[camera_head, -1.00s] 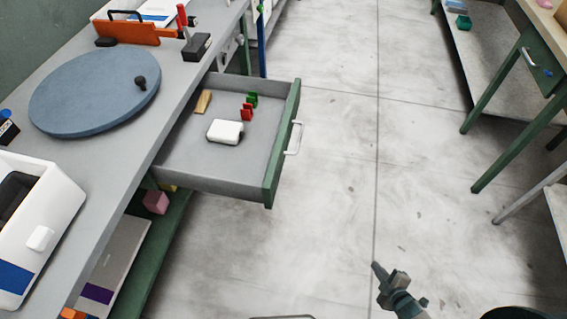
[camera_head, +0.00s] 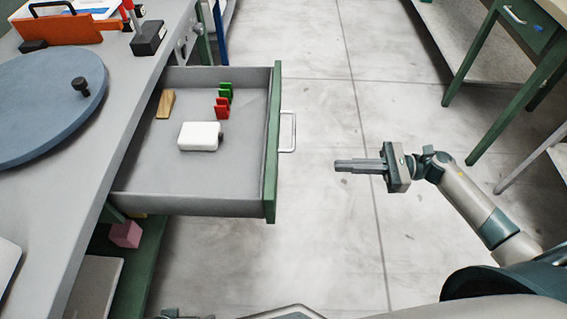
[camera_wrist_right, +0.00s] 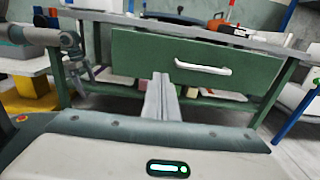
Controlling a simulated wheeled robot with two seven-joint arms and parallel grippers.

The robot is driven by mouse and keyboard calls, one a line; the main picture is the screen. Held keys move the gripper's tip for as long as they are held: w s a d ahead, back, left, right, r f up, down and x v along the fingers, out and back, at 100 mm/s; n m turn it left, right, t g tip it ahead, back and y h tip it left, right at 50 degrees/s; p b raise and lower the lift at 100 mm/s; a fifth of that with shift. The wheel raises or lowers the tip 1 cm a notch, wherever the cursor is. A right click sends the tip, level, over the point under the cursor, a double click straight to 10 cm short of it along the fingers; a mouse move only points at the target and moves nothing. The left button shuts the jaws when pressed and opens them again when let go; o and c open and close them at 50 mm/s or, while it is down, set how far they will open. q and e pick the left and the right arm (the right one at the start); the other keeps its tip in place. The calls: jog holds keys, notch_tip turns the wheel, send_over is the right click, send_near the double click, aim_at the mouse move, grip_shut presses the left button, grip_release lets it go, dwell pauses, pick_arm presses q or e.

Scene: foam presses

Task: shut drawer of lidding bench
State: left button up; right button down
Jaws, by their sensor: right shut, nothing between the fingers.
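The lidding bench (camera_head: 150,60) stands at the left in the head view. Its grey drawer (camera_head: 190,180) is pulled far out, with a green front (camera_head: 272,140) and a white bar handle (camera_head: 288,131). In the right wrist view the drawer front (camera_wrist_right: 140,52) and handle (camera_wrist_right: 203,69) face me beyond the fingers. My right gripper (camera_head: 340,165) is shut and empty, right of the handle and apart from it, its fingers pointing at the drawer front. My left arm (camera_wrist_right: 68,40) shows at the left in the wrist view; its jaws are not clear.
The drawer holds a white box (camera_head: 200,136), red clips (camera_head: 221,109), green clips (camera_head: 225,91) and a wooden wedge (camera_head: 166,104). A blue-grey disc (camera_head: 45,105) lies on the benchtop. A pink cube (camera_head: 125,234) sits on the lower shelf.

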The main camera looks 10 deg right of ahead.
dwell(0.3)
pick_arm(q)
notch_tip(320, 180, down, 11)
jog(key=p, duration=0.4)
jog(key=shift+s+a, duration=0.25)
jog(key=shift+s, duration=0.1)
pick_arm(e)
jog(key=x, duration=1.4)
jog(key=shift+a, duration=0.1)
